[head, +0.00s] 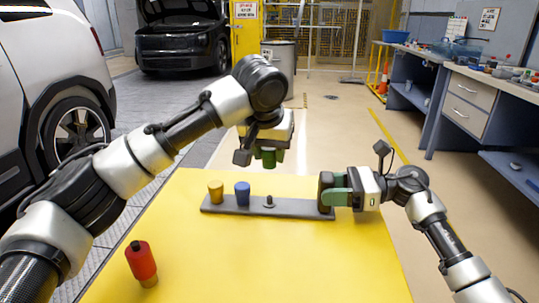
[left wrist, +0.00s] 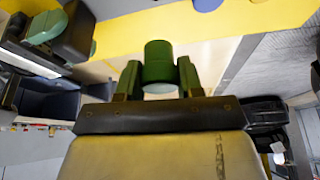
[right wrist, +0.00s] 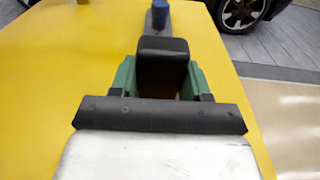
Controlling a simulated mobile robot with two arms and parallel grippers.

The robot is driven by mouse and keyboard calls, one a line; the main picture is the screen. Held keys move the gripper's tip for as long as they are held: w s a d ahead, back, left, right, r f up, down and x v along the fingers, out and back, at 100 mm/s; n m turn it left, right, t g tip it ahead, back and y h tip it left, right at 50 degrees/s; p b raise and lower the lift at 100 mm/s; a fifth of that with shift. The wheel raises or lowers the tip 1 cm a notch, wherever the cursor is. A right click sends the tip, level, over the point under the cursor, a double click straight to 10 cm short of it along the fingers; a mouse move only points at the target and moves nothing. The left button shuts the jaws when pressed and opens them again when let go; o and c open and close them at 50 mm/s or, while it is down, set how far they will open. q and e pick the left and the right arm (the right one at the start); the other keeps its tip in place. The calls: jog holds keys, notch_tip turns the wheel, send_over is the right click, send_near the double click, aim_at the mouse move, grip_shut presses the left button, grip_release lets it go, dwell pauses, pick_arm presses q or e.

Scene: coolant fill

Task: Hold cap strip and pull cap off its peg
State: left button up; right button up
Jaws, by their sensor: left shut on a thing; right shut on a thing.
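The dark grey cap strip (head: 287,207) lies on the yellow table. A yellow cap (head: 216,192) and a blue cap (head: 242,194) stand on it, and a bare peg (head: 269,202) shows to their right. My right gripper (head: 333,197) is shut on the black block (right wrist: 162,62) at the strip's right end. My left gripper (head: 268,157) is shut on a green cap (left wrist: 158,62) and holds it in the air above and behind the strip, clear of the peg. The blue cap also shows in the right wrist view (right wrist: 160,12).
A red bottle (head: 141,262) with a black top stands at the table's front left. The yellow table (head: 270,265) is clear in front of the strip. Workbenches (head: 470,95) stand at the right, a grey bin behind, and cars at the left and back.

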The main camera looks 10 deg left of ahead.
jog(key=o, duration=0.9)
jog(key=shift+d, duration=0.1)
